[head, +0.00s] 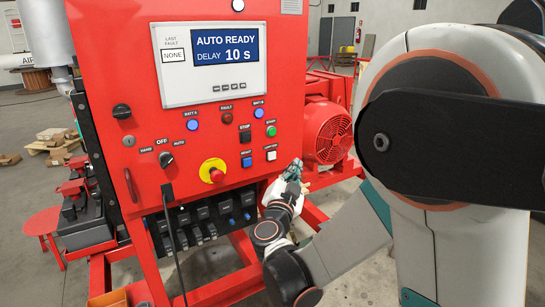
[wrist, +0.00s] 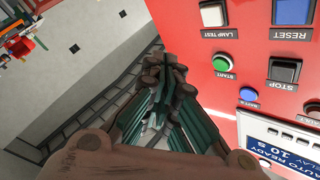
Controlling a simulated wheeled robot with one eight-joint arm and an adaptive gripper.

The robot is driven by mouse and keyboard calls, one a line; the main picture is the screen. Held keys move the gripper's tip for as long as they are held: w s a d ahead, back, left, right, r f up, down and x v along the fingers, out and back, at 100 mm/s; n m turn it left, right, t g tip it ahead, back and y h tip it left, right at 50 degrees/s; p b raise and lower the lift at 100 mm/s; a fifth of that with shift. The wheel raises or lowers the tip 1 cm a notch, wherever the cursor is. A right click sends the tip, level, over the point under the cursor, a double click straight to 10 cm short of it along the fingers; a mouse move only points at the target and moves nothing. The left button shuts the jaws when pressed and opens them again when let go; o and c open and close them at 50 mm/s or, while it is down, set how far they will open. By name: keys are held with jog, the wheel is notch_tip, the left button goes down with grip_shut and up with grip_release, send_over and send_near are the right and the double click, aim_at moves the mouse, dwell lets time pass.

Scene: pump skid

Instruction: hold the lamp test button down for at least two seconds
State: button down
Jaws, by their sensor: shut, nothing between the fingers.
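The lamp test button (head: 271,156) is a small white push button low on the right side of the red control panel. It shows unobstructed at the top of the wrist view (wrist: 212,14), with its LAMP TEST label beside it. My gripper (head: 294,168) is shut and empty, just right of and slightly below the button in the head view. In the wrist view its fingertips (wrist: 164,66) lie left of the panel face, over the background floor, and I see no contact with the button.
Close to the lamp test button are the blue reset button (head: 247,162), the green start button (head: 271,131) and the black stop button (head: 245,136). A red emergency stop (head: 214,173) on yellow sits further left. The display (head: 226,48) reads AUTO READY. A red motor (head: 327,132) stands behind at right.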

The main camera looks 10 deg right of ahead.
jog(key=shift+w+a, duration=0.35)
jog(key=shift+w, duration=0.75)
jog(key=shift+w+a, duration=0.35)
jog(key=shift+w, duration=0.7)
jog(key=shift+w+a, duration=0.35)
jog(key=shift+w, duration=0.75)
jog(key=shift+w, duration=0.1)
jog(key=shift+w+a, duration=0.15)
jog(key=shift+w, duration=0.15)
jog(key=shift+w+a, duration=0.15)
jog(key=shift+w, duration=0.25)
dwell(2.7)
jog(key=shift+s+d, duration=0.3)
jog(key=shift+s, duration=0.5)
jog(key=shift+s, duration=0.1)
jog(key=shift+s+d+b, duration=0.15)
jog(key=shift+s+d, duration=0.1)
jog(key=shift+s, duration=0.5)
jog(key=shift+s+d+b, duration=0.15)
jog(key=shift+s+d, duration=0.1)
jog(key=shift+s, duration=0.55)
jog(key=shift+s+d+b, duration=0.15)
jog(key=shift+s+d, duration=0.1)
jog(key=shift+s, duration=0.5)
